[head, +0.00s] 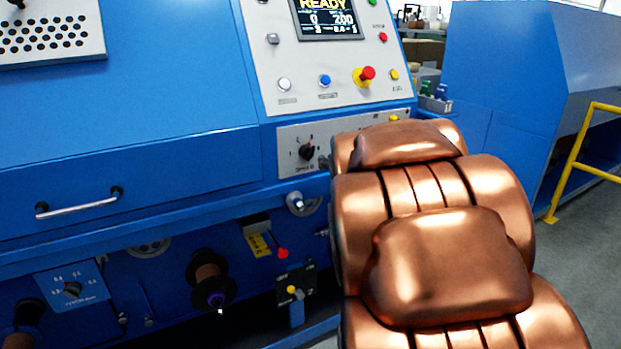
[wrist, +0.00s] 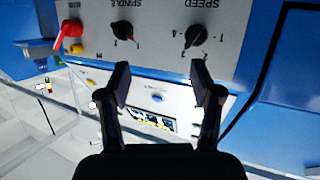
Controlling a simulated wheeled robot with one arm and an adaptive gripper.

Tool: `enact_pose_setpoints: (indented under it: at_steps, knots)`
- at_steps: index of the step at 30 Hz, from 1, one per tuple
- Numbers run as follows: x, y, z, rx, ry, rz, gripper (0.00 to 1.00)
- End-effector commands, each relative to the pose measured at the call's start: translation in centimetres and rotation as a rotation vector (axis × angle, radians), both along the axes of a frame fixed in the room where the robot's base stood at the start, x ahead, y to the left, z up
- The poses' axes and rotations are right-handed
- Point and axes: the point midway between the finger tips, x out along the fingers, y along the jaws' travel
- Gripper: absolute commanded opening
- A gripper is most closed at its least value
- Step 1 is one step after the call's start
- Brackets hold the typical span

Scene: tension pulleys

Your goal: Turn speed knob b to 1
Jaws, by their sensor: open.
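A black rotary knob (wrist: 196,34) sits on the light panel in the wrist view, which is upside down. Its label reads SPEED, with any letter after it unreadable. The 1 mark is to its right in this view; its pointer seems turned to the lower left, away from 1. It appears to be the same black knob in the head view (head: 306,152), left of my arm. My gripper (wrist: 160,78) is open and empty, its fingers apart. The right fingertip is just below the SPEED knob in the picture. In the head view my arm hides the gripper.
A second black knob (wrist: 122,29), labelled SPINDLE, sits left of the SPEED knob, above the left fingertip. A red handle (wrist: 68,33) stands farther left. In the head view the upper control panel (head: 325,62) has buttons and a red-topped yellow knob. A drawer handle (head: 79,203) sticks out.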

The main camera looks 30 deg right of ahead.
Motion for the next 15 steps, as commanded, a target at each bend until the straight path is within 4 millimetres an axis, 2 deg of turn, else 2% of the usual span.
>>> enact_pose_setpoints:
  at_steps: [1, 6, 15]
  knots:
    - [0.8, -0.8, -1.7, -0.011, -0.044, 0.024, 0.65]
    - [3.4, -1.2, -2.3, -0.029, -0.189, 0.162, 0.65]
    - [4.9, -0.1, -4.0, 0.002, -0.305, 0.351, 0.65]
